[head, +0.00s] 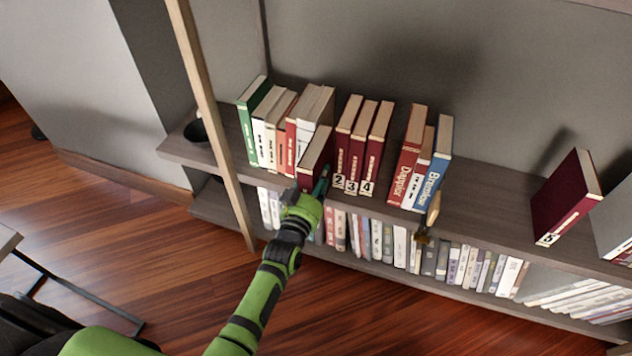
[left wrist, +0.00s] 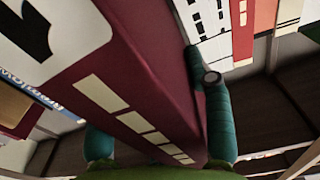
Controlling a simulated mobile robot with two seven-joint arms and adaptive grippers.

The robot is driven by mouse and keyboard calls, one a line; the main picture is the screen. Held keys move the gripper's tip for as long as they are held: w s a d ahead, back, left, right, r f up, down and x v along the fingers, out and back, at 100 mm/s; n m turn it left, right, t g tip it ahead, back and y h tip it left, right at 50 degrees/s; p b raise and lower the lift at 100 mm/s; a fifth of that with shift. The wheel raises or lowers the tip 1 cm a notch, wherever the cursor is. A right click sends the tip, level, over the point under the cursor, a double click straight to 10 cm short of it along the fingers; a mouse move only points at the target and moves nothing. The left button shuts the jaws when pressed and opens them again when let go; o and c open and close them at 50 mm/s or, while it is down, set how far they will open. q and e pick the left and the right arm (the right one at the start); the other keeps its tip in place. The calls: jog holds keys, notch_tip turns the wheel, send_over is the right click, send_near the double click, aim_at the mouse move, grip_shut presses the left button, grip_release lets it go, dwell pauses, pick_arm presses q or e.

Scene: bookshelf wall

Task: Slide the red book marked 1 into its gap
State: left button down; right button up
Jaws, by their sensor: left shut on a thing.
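My left gripper (head: 316,187) is shut on the dark red book (head: 314,151) at the shelf's front. In the left wrist view the book (left wrist: 150,75) fills the middle, with one teal finger on each side of it; its white label with a black mark is cut off at the top left, so I cannot read it fully. The book stands between pale books on the left and the red books marked 2, 3 and 4 (head: 357,145) on the right. It juts forward of its neighbours; how deep it reaches is hidden. My right gripper is not in view.
A red book marked 5 (head: 566,197) leans farther right on the upper shelf (head: 490,195). Blue and red books (head: 428,160) stand in the middle. A tan-handled object (head: 433,210) is at the shelf's front edge. A wooden post (head: 213,120) rises at the left.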

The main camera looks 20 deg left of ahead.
aim_at(325, 162)
pick_arm(q)
jog(key=shift+w+r, duration=0.3)
jog(key=shift+w, duration=0.2)
jog(key=shift+w+b, duration=0.65)
jog(key=shift+w, duration=0.6)
jog(key=shift+w+d+b, duration=0.1)
jog(key=shift+w+b, duration=0.4)
jog(key=shift+w, duration=0.4)
jog(key=shift+f, duration=0.2)
jog(key=shift+c, duration=2.2)
grip_release()
